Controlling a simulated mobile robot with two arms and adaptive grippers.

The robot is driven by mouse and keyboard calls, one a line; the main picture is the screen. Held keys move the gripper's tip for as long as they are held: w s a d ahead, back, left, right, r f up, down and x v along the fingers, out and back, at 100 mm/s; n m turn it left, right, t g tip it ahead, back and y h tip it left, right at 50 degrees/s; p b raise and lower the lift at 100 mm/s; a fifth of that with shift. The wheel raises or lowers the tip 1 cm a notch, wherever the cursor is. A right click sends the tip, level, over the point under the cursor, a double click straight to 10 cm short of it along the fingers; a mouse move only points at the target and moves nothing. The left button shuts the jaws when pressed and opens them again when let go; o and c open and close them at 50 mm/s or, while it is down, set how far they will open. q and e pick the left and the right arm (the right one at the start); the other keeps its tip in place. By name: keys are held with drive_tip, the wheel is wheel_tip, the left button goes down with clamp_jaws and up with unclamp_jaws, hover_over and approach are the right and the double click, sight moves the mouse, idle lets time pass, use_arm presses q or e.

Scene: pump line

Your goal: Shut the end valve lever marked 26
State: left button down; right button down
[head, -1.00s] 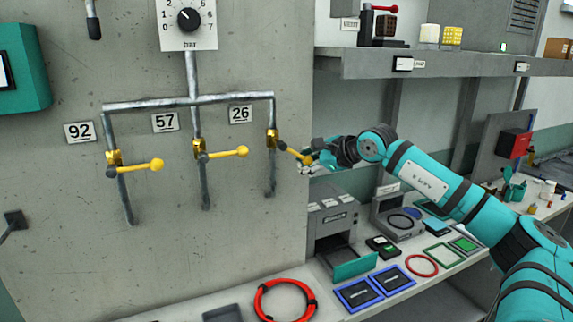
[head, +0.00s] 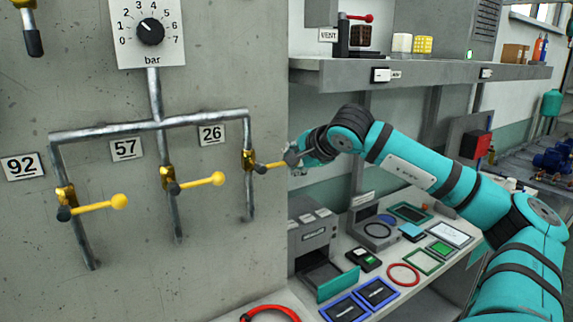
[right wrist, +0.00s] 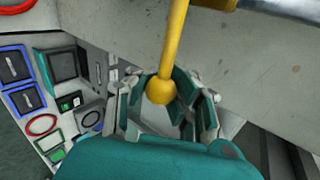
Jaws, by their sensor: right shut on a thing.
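The valve lever marked 26 (head: 272,166) is a yellow handle on a brass valve (head: 248,160), on the rightmost vertical pipe of the wall. It sticks out to the right, across its pipe. Its plate "26" (head: 212,135) is above left of the valve. My right gripper (head: 293,157) is shut on the lever's free end, which it partly hides in the head view. In the right wrist view the yellow ball knob (right wrist: 161,90) sits between the fingers of the right gripper (right wrist: 165,100). My left gripper is not in view.
Levers 57 (head: 200,183) and 92 (head: 95,206) on the left also stick out rightward across their pipes. Right of the wall edge are a shelf (head: 430,76) and a bench with trays and a grey machine (head: 312,235).

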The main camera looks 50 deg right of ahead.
drive_tip(key=shift+r, duration=0.35)
drive_tip(key=c, duration=1.8)
unclamp_jaws()
drive_tip(key=shift+s, duration=0.1)
drive_tip(key=o, duration=0.4)
drive_tip(key=shift+s+a+r, duration=0.1)
drive_tip(key=shift+s+r, duration=0.1)
drive_tip(key=shift+s, duration=0.25)
drive_tip(key=o, duration=0.3)
drive_tip(key=shift+s+a, duration=0.1)
drive_tip(key=shift+s, duration=0.15)
drive_tip(key=shift+o, duration=0.2)
drive_tip(key=shift+w+f, duration=0.15)
drive_tip(key=shift+w, duration=0.15)
drive_tip(key=shift+s, duration=0.2)
drive_tip(key=v, duration=1.1)
drive_tip(key=shift+s+r, duration=0.25)
drive_tip(key=shift+s, duration=0.05)
